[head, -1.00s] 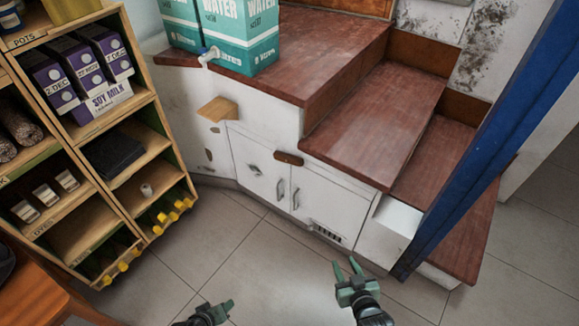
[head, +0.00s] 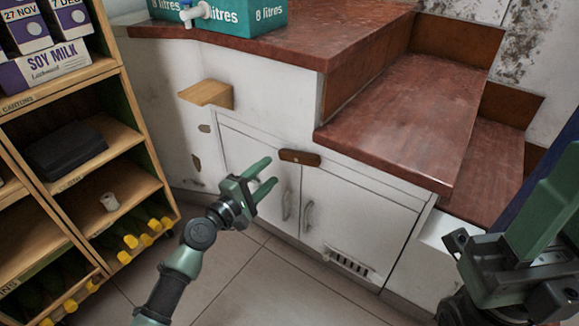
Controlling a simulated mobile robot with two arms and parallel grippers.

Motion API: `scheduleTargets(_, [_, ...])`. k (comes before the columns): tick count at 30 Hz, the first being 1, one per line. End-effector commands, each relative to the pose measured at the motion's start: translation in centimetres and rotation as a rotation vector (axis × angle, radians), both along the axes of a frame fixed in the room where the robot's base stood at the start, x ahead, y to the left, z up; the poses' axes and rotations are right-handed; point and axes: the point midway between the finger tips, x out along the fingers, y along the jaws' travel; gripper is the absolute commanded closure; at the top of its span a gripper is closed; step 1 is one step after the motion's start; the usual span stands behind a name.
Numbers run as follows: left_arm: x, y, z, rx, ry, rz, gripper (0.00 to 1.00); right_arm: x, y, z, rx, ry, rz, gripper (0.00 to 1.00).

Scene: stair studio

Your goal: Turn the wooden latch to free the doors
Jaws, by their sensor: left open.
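The wooden latch (head: 300,157) is a small brown bar lying roughly level across the top of the seam between two white cupboard doors. The left door (head: 235,150) and right door (head: 355,215) look shut, each with a grey handle near the seam. My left gripper (head: 268,173) is open and empty, in front of the left door. In the picture its fingertips are just left of and below the latch; the gap in depth is hard to judge. My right gripper (head: 545,215) is large and close at the lower right edge, partly cut off, away from the latch.
Red-brown wooden steps (head: 400,120) rise above the cupboard, with their edge overhanging the doors. A wooden block (head: 207,93) juts from the wall left of the doors. A stocked shelf (head: 105,130) stands at the left. The tiled floor (head: 260,285) is clear.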

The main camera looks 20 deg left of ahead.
Motion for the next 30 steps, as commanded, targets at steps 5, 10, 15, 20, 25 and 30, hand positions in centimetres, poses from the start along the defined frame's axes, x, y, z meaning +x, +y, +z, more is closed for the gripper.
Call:
scheduleTargets(5, [2.4, -0.9, 0.1, -0.002, -0.002, -0.001, 0.53, 0.0, 0.0, 0.2, -0.001, -0.013, -0.001, 0.64])
scheduleTargets(10, [5.0, -1.9, 0.0, 0.0, 0.0, -0.002, 0.53, -0.1, 0.1, 0.4, -0.003, -0.034, -0.002, 0.64])
scheduleTargets(15, [6.6, -2.4, 0.0, 0.003, 0.0, 0.0, 0.53, -0.2, 0.2, 0.7, -0.006, -0.049, -0.004, 0.64])
scheduleTargets(20, [7.0, -2.6, 0.0, 0.003, 0.002, -0.001, 0.53, -0.2, 0.2, 0.9, -0.007, -0.054, -0.003, 0.64])
scheduleTargets(25, [7.0, -2.6, 0.0, 0.003, 0.002, -0.001, 0.53, -0.3, 0.2, 0.9, -0.007, -0.054, -0.003, 0.64])
scheduleTargets(30, [7.0, -2.6, 0.0, 0.004, 0.002, -0.001, 0.97, -0.3, 0.2, 0.9, -0.007, -0.054, -0.003, 0.64])
